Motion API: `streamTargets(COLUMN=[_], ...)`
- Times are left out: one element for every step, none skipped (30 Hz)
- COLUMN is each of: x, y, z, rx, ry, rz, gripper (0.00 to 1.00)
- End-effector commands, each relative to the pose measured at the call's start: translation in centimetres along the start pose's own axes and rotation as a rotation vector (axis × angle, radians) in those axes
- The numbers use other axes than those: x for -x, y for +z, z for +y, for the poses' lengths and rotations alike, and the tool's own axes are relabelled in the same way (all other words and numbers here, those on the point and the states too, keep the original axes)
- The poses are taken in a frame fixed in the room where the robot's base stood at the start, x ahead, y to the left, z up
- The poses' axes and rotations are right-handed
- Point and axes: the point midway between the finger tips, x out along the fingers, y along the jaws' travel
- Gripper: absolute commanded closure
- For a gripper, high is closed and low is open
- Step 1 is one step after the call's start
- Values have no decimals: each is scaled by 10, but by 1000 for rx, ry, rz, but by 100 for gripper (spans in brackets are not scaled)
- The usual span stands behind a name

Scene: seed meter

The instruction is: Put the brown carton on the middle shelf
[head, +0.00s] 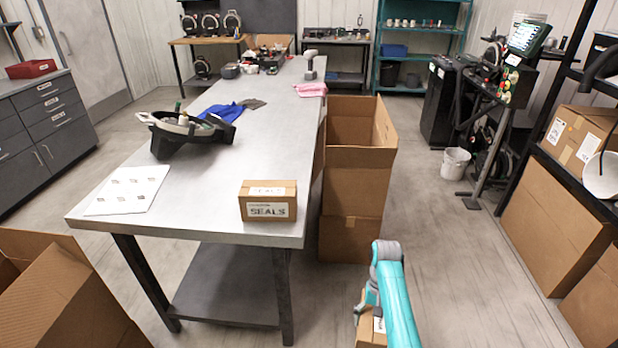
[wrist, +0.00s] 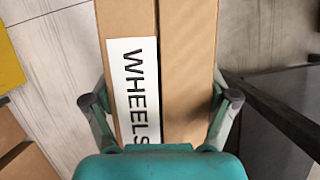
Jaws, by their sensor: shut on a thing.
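My gripper (wrist: 161,98) is shut on a brown carton (wrist: 187,60) with a white label reading WHEELS. One finger lies on each side of it in the wrist view. In the head view a small part of this carton (head: 370,330) shows at the bottom, below my teal arm; the rest is hidden by the arm and cut off by the frame. A black rack (head: 522,115) with shelves stands at the right edge, only partly in view. A teal shelf unit (head: 376,50) stands at the back wall. I cannot tell which one holds the middle shelf.
A smaller carton labelled SEALS (head: 268,214) sits on the long grey table (head: 190,210). A tall open carton (head: 350,190) stands beside the table. The rack carries a carton (head: 575,135), with large cartons (head: 555,225) below. Floor (head: 465,270) between table and rack is clear.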

Motion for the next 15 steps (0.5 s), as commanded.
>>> streamTargets(x=[3, 4, 5, 6, 7, 7, 7, 8, 8, 8, 9, 9, 9, 9, 8], y=[-3, -4, -6, -6, -7, -8, -8, -9, -9, -9, -9, -10, -10, -9, -9], z=[-2, -3, -3, -3, -3, -3, -4, -4, -4, -4, -4, -4, -4, -4, -4], rx=[50, 79, 112, 133, 153, 175, 187, 198, 207, 212, 216, 218, 219, 219, 219], ry=[21, 31, 44, 53, 60, 67, 72, 76, 80, 82, 83, 84, 84, 84, 84], rz=[-4, -6, -9, -12, -14, -17, -19, -20, -21, -22, -22, -22, -22, -22, -22], gripper=[75, 75, 75, 75, 75, 75, 75, 75, 75, 75, 75, 75, 75, 75, 75])
